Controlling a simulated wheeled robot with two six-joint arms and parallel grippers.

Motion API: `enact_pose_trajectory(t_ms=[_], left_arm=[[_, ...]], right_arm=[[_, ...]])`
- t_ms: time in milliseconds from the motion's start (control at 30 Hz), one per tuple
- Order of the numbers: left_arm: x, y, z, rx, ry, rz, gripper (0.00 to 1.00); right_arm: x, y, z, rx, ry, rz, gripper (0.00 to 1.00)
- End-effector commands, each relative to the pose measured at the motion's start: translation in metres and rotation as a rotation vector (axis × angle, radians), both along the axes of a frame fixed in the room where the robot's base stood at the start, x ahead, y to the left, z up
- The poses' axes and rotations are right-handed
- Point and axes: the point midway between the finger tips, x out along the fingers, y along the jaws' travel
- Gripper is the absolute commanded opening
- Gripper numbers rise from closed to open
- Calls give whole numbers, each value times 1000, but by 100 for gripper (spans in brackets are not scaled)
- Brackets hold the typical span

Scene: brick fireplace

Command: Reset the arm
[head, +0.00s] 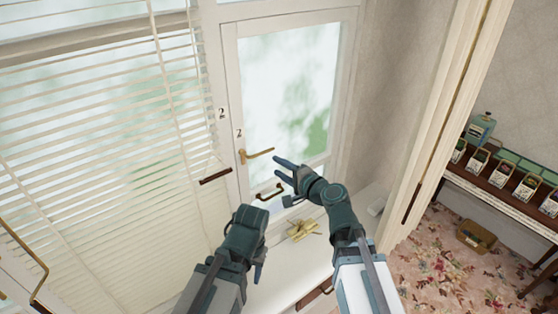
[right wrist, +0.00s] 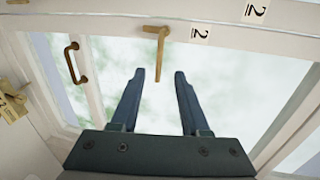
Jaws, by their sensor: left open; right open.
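My right gripper (head: 280,170) is open and empty in front of the white-framed window (head: 290,90). It also shows in the right wrist view (right wrist: 158,74), its two dark fingers apart with pale glass behind them. The brass lever handle (head: 257,154) on the window frame lies just beyond the fingertips. In the right wrist view the handle (right wrist: 160,40) hangs down toward the gap between them, with no grip on it. My left gripper (head: 258,268) is lower, pointing down over the white sill; its fingers are partly hidden behind its wrist, and I see nothing held.
A bronze pull handle (head: 268,191) is on the window below the lever. A yellowish object (head: 303,230) lies on the white sill (head: 285,265) between my arms. White blinds (head: 110,150) cover the left. A shelf with small boxes (head: 500,190) stands at right, beyond a door frame.

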Motion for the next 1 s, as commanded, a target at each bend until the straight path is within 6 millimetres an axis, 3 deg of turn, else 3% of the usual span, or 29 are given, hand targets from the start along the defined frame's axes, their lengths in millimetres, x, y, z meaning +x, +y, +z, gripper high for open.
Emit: enact_pose_trajectory(t_ms=[133, 667, 767, 867, 1000], left_arm=[[0, 0, 4, 0, 0, 2, 46], [0, 0, 3, 0, 0, 3, 46], [0, 0, 3, 0, 0, 3, 46], [0, 0, 3, 0, 0, 3, 46], [0, 0, 3, 0, 0, 3, 46]], right_arm=[[-11, 0, 3, 0, 0, 1, 46], [-13, 2, -2, -37, 3, 22, 46], [-24, 6, -22, -171, 18, 103, 46], [-45, 6, -59, -402, 63, 239, 46], [-84, -19, -115, -740, 180, 444, 46]])
